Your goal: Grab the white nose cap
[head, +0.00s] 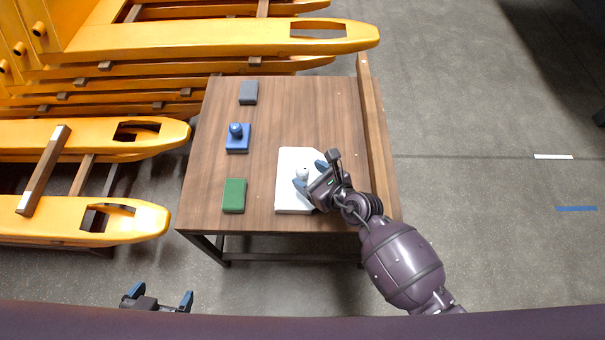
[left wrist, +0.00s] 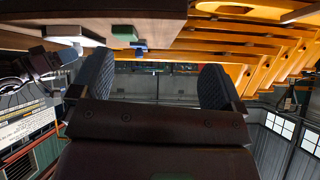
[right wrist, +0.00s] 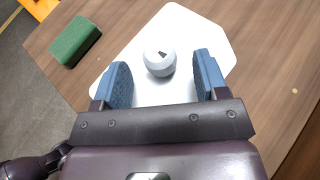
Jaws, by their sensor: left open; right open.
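The white nose cap (head: 302,173) is a small rounded piece on a white board (head: 292,200) on the wooden table. In the right wrist view the nose cap (right wrist: 160,58) looks like a pale ball with a dark notch on top. My right gripper (head: 311,174) is over the board with its blue fingers open. In the right wrist view the nose cap is between and slightly beyond the fingertips (right wrist: 163,75), with gaps at both sides. My left gripper (head: 157,298) is open and empty, low at the front left, away from the table.
The wooden table (head: 290,110) also holds a green block (head: 234,196), a blue block with a round blue piece (head: 237,139) and a grey block (head: 249,92). A wooden rail (head: 372,130) runs along its right side. Yellow forks (head: 200,36) stand at the left and back.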

